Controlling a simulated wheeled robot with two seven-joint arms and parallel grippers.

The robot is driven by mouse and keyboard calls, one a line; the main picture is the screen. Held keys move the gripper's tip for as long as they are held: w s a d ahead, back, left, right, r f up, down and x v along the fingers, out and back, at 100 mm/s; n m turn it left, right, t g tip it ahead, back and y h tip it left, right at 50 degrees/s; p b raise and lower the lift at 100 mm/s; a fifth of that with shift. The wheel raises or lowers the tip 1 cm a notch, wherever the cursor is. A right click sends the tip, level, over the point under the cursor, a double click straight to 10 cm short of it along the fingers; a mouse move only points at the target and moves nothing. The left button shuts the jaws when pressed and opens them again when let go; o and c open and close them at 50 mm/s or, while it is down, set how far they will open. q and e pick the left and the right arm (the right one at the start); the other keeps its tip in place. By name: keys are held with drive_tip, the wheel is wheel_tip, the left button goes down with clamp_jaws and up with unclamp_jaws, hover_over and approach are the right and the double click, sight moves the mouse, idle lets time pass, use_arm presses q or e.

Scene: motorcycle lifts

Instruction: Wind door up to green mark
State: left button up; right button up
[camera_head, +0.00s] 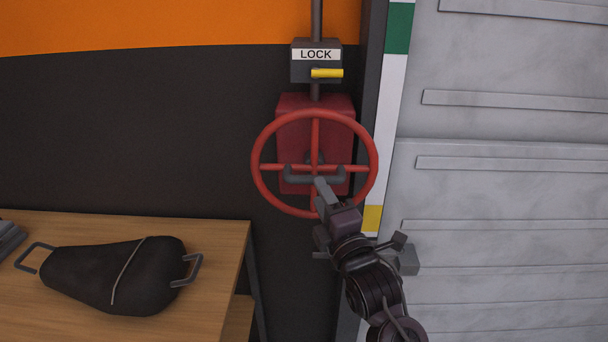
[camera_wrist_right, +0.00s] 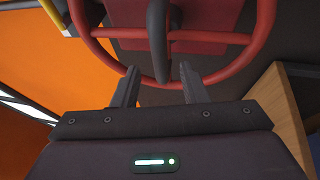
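The red handwheel (camera_head: 263,138) stands on a red box (camera_head: 290,106) on the dark wall; its rim also shows in the right wrist view (camera_wrist_right: 92,50). My right gripper (camera_head: 321,184) is at the lower middle of the wheel. In the right wrist view its fingers are apart, and the grey bar (camera_wrist_right: 158,40) runs down toward the gap between them; contact is unclear. The grey door (camera_head: 500,190) is at right. Beside it a white strip carries a green mark (camera_head: 398,28) high and a yellow mark (camera_head: 372,218) low. My left gripper is out of view.
Above the wheel is a box labelled LOCK (camera_head: 303,72) with a yellow lever (camera_head: 327,73) pointing right. A wooden bench (camera_head: 215,238) at lower left holds a black padded item (camera_head: 120,275) with metal loops. The wall between bench and wheel is clear.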

sight(312, 177)
drive_tip(key=p+x, duration=0.1)
drive_tip(key=x, duration=0.4)
drive_tip(key=shift+a+r+p, duration=0.1)
drive_tip(key=shift+a+p, duration=0.05)
drive_tip(key=shift+p, duration=0.15)
drive_tip(key=shift+w+a, duration=0.1)
drive_tip(key=shift+w, duration=0.25)
clamp_jaws()
